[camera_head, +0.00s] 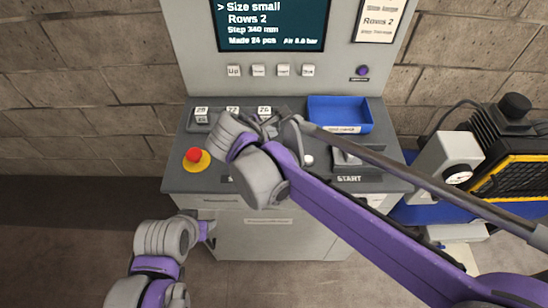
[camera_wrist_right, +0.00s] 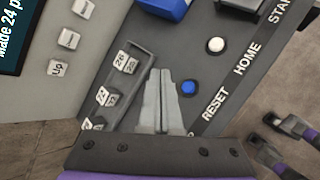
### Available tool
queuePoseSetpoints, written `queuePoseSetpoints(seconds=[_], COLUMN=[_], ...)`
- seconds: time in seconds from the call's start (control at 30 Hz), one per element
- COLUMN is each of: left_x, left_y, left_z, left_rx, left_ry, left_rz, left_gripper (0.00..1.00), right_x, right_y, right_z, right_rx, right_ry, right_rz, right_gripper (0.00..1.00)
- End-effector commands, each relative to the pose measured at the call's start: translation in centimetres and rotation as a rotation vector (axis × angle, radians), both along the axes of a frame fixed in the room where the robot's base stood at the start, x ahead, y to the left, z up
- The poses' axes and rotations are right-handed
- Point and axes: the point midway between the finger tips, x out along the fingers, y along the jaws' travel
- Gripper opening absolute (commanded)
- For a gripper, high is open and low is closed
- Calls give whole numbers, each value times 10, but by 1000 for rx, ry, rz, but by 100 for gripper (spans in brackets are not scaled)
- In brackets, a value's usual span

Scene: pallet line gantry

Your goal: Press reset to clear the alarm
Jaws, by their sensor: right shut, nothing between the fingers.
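The blue button (camera_wrist_right: 188,88) labelled RESET sits on the grey console (camera_wrist_right: 205,20) in the right wrist view. In the head view my right arm hides it. My right gripper (camera_wrist_right: 160,75) is shut and empty above the console, its fingertips just left of the blue button in the wrist view. I cannot tell whether it touches anything. In the head view the same gripper (camera_head: 268,122) is over the panel's middle, partly hidden by its wrist. My left gripper (camera_head: 208,229) is low before the console's front; its fingers are not clear. The screen (camera_head: 270,25) shows size, rows and step text.
A white button (camera_wrist_right: 215,45) near HOME is beside the blue one. A red emergency button (camera_head: 194,155) on yellow is at the left. A blue tray (camera_head: 340,112), numbered blocks (camera_head: 201,115) and a START control (camera_head: 352,158) share the panel. Machinery (camera_head: 505,160) stands right.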

Motion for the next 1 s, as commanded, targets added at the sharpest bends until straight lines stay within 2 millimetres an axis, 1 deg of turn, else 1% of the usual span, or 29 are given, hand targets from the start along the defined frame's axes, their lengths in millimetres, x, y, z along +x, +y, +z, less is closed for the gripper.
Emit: queuePoseSetpoints(seconds=[0.03, 0.27, 0.5, 0.6, 0.73, 1.0], left_x=[-2, -11, -20, -22, -23, -23], left_y=[0, 0, 0, 0, 0, 0], left_z=[-5, -27, -55, -62, -66, -65], left_rx=[0, 0, 0, 0, 0, 0], left_ry=[4, 21, 38, 42, 44, 43], left_rz=[0, 0, 0, 0, 0, 0], left_gripper=[50, 50, 50, 50, 50, 50], right_x=[-1, -1, -1, -1, 0, 0], right_y=[0, 0, 0, 0, 0, 0], right_z=[-6, -34, -69, -79, -84, -84], right_rx=[0, 0, 2, 1, 1, 1], right_ry=[2, 3, 3, 3, 1, 0], right_rz=[-1, -1, -1, -2, -2, -2], right_gripper=[0, 0, 0, 0, 0, 0])
